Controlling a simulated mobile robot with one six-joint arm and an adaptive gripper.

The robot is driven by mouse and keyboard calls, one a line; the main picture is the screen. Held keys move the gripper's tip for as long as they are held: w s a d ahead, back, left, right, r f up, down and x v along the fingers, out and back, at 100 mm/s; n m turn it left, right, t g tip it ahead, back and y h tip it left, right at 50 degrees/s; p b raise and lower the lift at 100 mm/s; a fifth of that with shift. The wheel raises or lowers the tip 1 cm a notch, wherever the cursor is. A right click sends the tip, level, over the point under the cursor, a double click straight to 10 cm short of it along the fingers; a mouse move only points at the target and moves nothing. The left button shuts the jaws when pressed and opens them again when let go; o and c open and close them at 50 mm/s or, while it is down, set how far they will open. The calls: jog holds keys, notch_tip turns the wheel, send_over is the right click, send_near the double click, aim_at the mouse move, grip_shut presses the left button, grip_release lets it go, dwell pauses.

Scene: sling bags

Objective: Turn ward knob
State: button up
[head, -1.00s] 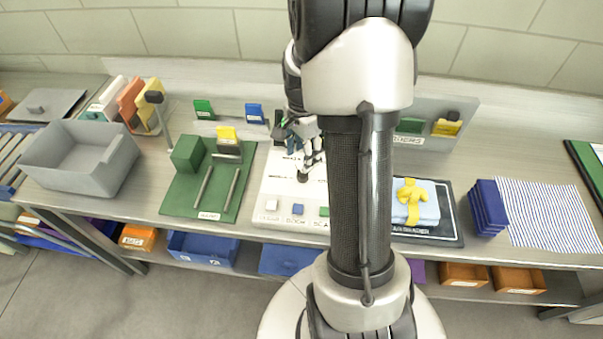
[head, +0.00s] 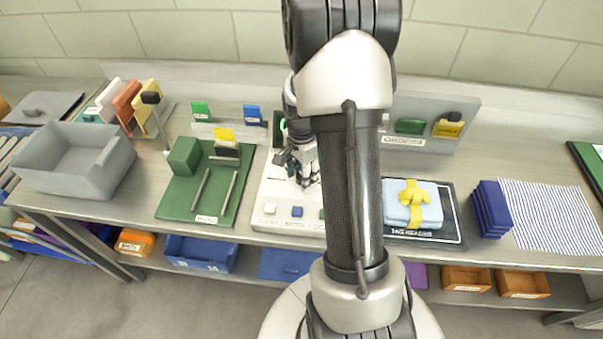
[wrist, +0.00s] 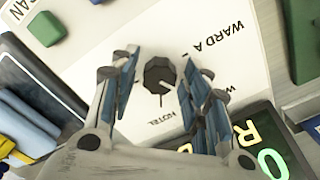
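The ward knob (wrist: 160,72) is a small dark, many-sided knob on a white panel (wrist: 130,125), seen in the wrist view. "WARD A" is printed to its right and "HOTEL" below it; another label is partly hidden by a finger. My gripper (wrist: 164,72) is open, with one finger on each side of the knob and visible gaps between. Whether the fingertips are down at knob height is hard to tell. In the head view my gripper (head: 301,170) is over the white panel (head: 274,190) and hides the knob.
A dark display with lit characters (wrist: 268,158) is close by the right finger. A green button (wrist: 45,28) is by the "SCAN" label. In the head view, a green board with rods (head: 190,205) lies left, and a ribboned blue parcel (head: 405,208) lies right.

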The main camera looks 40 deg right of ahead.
jog(key=c, duration=0.8)
jog(key=n+p, duration=0.1)
jog(key=n, duration=0.4)
jog(key=shift+n, duration=0.4)
jog(key=n+p, duration=0.1)
jog(key=n, duration=0.4)
jog(key=shift+n, duration=0.4)
jog(key=o, duration=1.1)
